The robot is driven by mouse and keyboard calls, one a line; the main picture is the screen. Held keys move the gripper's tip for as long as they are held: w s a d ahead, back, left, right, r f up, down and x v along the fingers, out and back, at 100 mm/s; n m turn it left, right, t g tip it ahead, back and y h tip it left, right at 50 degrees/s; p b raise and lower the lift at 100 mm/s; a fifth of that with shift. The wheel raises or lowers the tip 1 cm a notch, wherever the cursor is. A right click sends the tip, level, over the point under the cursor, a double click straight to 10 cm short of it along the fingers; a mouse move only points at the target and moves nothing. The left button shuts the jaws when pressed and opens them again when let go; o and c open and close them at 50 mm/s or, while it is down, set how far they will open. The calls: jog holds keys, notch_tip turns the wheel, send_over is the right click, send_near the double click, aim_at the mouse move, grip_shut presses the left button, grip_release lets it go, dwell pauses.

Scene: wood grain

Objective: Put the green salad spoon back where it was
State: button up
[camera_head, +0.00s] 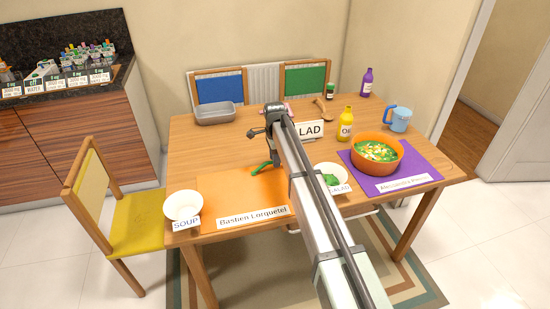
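A slim green thing (262,167), which looks like the green salad spoon, shows at the back edge of the orange placemat (215,187), just left of my arm. My arm hides its right part. My gripper (274,160) is at the far end of my arm, over the middle of the table and close to the green thing. It is small and dark here, and its fingers cannot be made out. I cannot tell whether it touches or holds the green thing.
A pot of food (377,167) stands on a purple placemat (420,168). A yellow bottle (345,125), blue mug (399,121), wooden spoon (322,108) and grey tray (212,113) are behind. White bowls stand at front left (183,205) and right of my arm (330,171). The left tabletop is clear.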

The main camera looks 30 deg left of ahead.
notch_tip(320, 180, up, 12)
jog(key=shift+r, duration=0.2)
dwell(0.5)
jog(key=shift+f, duration=0.1)
dwell(0.4)
